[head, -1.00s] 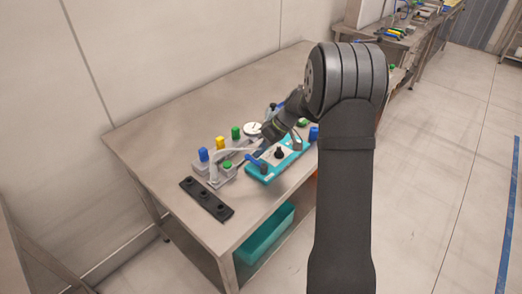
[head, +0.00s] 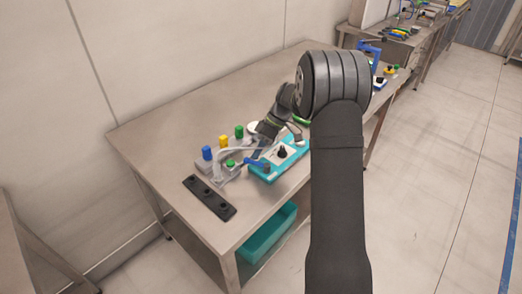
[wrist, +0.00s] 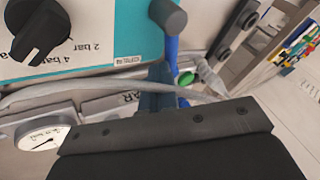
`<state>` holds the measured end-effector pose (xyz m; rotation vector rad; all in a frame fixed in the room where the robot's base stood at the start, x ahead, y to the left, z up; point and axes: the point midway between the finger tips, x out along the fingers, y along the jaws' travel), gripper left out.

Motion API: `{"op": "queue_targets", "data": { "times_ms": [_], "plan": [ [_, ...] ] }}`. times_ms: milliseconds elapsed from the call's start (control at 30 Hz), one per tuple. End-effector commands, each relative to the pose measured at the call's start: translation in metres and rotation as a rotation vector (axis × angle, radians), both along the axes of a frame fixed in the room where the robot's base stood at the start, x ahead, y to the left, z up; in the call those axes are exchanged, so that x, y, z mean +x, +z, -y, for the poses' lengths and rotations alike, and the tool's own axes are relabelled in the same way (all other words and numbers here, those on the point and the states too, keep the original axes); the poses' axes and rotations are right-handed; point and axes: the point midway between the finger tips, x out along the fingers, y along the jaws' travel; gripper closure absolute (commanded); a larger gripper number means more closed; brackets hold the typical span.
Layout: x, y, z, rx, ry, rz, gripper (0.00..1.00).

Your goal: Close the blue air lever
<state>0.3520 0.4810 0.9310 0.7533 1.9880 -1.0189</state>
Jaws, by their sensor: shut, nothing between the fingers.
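The blue air lever (head: 256,163) sits at the near left end of a teal box (head: 270,176) on the steel table. In the wrist view the lever (wrist: 172,48) is a blue bar with a grey round end, at the top centre beside the teal panel (wrist: 100,65). My gripper (head: 259,151) is shut and empty, low over the table just behind the lever. In the wrist view its narrow blue fingers (wrist: 157,88) point towards the lever and overlap its lower part. I cannot tell whether they touch it.
A black knob (head: 282,152) stands on the teal box. Blue (head: 207,153), yellow (head: 223,141) and green (head: 239,131) capped parts stand to the left. A grey hose (wrist: 30,95) and a round gauge (wrist: 42,135) are close to my gripper. A black strip (head: 209,197) lies in front.

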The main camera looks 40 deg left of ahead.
Motion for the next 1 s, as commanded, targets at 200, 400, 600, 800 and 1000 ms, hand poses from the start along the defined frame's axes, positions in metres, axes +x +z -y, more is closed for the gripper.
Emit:
{"op": "queue_targets", "data": {
  "times_ms": [200, 400, 600, 800, 1000],
  "plan": [
    [-0.012, -0.001, -0.002, -0.001, 0.21, -0.001, 1.0],
    [-0.022, 0.0, -0.001, -0.001, 0.4, 0.0, 1.0],
    [-0.031, 0.0, 0.001, -0.001, 0.59, -0.001, 1.0],
    [-0.04, 0.0, 0.006, -0.002, 0.778, -0.001, 1.0],
    [-0.047, 0.0, 0.011, -0.001, 0.949, -0.001, 1.0]
  ]
}}
